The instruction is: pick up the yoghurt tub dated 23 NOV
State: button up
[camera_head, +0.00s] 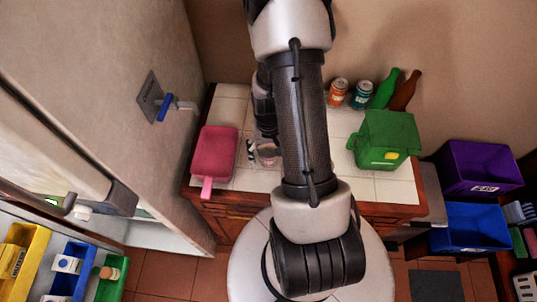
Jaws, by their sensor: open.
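A small pale tub (267,154) stands on the white tiled counter, just left of my forearm and partly hidden by it. It may be a yoghurt tub; no date on it can be read. My gripper (257,149) shows only in part beside the tub, below the dark wrist link. It is open, with a dark finger at the tub's left. Whether it touches the tub cannot be told. A pale item (67,264) sits in the blue bin and a brown-topped one (109,273) in the green bin at lower left; their labels are unreadable.
A pink container (214,153) stands left on the counter (232,103). A green lidded box (383,143), cans (338,93) and bottles (386,90) stand right. Purple (480,168) and blue (468,228) crates are beyond the counter's right. A tall door (110,60) is at left.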

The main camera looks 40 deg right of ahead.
jog(key=shift+f, duration=0.45)
jog(key=c, duration=1.3)
jog(key=shift+o, duration=0.2)
jog(key=shift+r, duration=0.15)
